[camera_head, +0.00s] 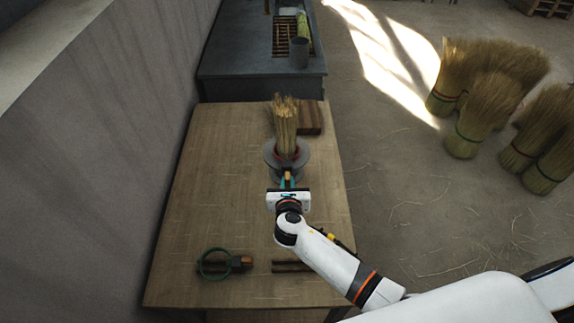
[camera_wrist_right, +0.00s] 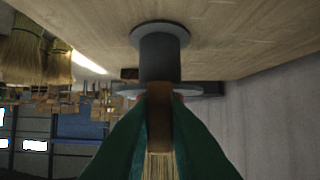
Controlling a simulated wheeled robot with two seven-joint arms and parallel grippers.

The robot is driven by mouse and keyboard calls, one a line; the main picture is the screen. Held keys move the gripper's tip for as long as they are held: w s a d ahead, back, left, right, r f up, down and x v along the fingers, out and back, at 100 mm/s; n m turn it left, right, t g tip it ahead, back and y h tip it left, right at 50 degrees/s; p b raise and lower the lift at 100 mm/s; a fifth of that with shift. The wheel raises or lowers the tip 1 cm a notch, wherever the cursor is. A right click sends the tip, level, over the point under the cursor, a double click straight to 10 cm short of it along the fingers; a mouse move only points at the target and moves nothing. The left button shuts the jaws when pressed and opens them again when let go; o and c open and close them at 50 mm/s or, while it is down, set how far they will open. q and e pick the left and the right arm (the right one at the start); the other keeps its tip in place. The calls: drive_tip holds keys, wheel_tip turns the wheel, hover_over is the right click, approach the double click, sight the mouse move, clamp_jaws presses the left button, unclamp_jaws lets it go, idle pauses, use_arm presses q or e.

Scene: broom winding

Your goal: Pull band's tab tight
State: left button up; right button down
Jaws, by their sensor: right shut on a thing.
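A bundle of broom straw (camera_head: 285,115) stands upright on a grey round stand (camera_head: 272,152) on the wooden table. A red band (camera_head: 276,154) shows around the lower part of the bundle, partly hidden. My right gripper (camera_head: 288,179) is in front of the stand, its green fingers shut on a small brown tab (camera_head: 288,176). In the right wrist view, which looks upside down, the tab (camera_wrist_right: 158,112) sits between the green fingers, with straw (camera_wrist_right: 160,165) below and the stand's grey post (camera_wrist_right: 160,58) above. My left gripper is not in view.
Dark bars (camera_head: 288,266) lie under my forearm. A wooden block (camera_head: 310,118) is behind the stand. A grey bench (camera_head: 240,75) adjoins the table's far end. Brooms (camera_head: 490,105) stand on the floor at right.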

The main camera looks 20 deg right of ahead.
drive_tip(key=shift+s+a+p, duration=0.15)
drive_tip(key=shift+s+p, duration=0.05)
drive_tip(key=shift+s, duration=0.35)
drive_tip(key=shift+s+a+p, duration=0.15)
drive_tip(key=shift+s+p, duration=0.05)
drive_tip(key=shift+s, duration=0.35)
drive_tip(key=c, duration=1)
unclamp_jaws()
drive_tip(key=shift+r, duration=0.1)
wheel_tip(320, 180, up, 7)
drive_tip(key=s+p, duration=0.3)
drive_tip(key=p, duration=0.5)
drive_tip(key=shift+a, duration=0.4)
drive_tip(key=shift+w, duration=0.1)
